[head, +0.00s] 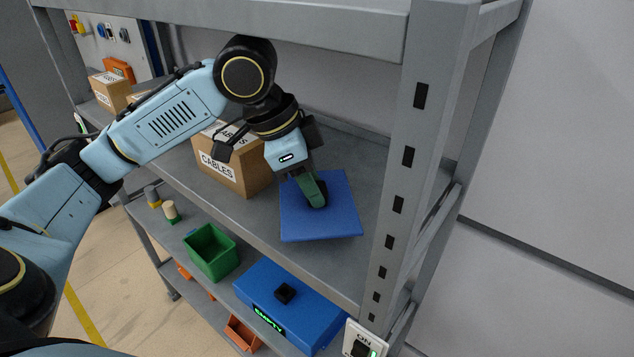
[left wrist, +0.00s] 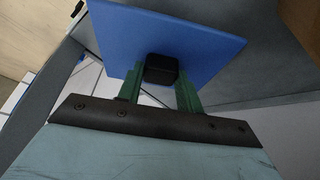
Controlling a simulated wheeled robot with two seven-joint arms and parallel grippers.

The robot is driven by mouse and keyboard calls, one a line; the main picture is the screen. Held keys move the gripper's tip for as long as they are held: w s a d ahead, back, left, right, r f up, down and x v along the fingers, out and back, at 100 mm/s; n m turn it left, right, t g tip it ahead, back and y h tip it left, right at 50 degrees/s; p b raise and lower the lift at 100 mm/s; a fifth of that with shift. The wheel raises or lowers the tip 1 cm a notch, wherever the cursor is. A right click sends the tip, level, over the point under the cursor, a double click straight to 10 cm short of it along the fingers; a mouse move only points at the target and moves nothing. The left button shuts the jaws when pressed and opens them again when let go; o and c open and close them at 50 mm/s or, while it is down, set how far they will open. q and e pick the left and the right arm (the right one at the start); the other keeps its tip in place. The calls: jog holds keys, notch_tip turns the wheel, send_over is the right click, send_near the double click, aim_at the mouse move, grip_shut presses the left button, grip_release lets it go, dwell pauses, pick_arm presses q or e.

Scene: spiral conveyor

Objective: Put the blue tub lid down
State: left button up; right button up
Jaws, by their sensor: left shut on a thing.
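The blue tub lid (head: 325,222) is a flat blue square at the right end of the grey shelf, beside the upright post. My left gripper (head: 316,198) is over its middle, with green fingers pointing down. In the left wrist view the green fingers (left wrist: 160,92) are shut on the black knob of the lid (left wrist: 165,35). I cannot tell whether the lid touches the shelf. My right gripper is not in view.
A cardboard box marked CABLES (head: 230,170) stands left of the lid on the same shelf (head: 250,217). The upright post (head: 410,150) is close on the right. On the lower shelf are a green bin (head: 210,252) and a blue box with a black knob and green lettering (head: 290,305).

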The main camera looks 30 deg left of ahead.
pick_arm(q)
jog(key=shift+w+d, duration=0.1)
jog(key=shift+w, duration=0.65)
jog(key=shift+f, duration=1.75)
jog(key=shift+f, duration=0.15)
jog(key=o, duration=1.1)
